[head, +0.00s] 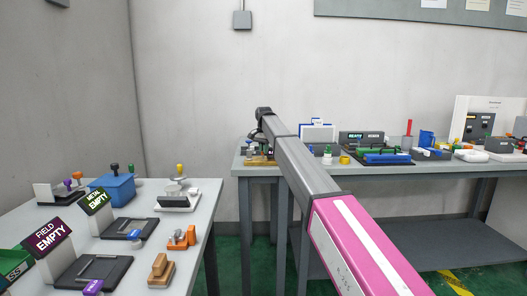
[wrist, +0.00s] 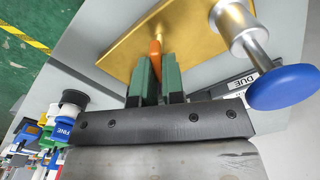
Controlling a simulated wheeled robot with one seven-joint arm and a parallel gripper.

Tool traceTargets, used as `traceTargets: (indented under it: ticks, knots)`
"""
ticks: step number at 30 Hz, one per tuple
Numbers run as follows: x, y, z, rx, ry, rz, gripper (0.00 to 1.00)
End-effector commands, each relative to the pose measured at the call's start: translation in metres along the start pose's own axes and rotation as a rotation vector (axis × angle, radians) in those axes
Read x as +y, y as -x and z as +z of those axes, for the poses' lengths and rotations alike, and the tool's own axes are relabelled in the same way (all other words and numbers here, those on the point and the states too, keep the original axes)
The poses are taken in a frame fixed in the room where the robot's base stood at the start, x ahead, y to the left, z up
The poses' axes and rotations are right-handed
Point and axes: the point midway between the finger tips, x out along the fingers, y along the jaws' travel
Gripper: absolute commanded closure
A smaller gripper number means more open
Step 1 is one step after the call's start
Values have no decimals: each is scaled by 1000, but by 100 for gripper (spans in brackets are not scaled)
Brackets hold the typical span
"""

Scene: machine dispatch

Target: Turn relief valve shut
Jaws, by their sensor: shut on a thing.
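In the wrist view my gripper (wrist: 156,85) has its two green fingers closed around a slim orange handle (wrist: 155,52). The handle stands over a flat gold plate (wrist: 118,55); I take it for the relief valve's handle, but its base is hidden. Beside it a silver cylinder (wrist: 237,27) with a rod and round blue knob (wrist: 284,88) stands to the right, apart from the fingers. In the head view the gold plate (head: 260,161) lies at the left end of the far table, and my arm hides the handle there.
A black-knobbed stamp (wrist: 70,105) is left of my gripper in the wrist view. The near table (head: 200,222) holds a blue box (head: 112,189) and stamps. Green floor lies between the tables.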

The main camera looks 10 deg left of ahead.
Motion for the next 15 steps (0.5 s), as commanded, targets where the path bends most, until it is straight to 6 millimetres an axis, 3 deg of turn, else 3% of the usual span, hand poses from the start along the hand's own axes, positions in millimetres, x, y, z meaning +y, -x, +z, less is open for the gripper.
traceTargets:
  ticks: [15]
  knots:
    - [3, 0, 1, -1, -490, 0, 100]
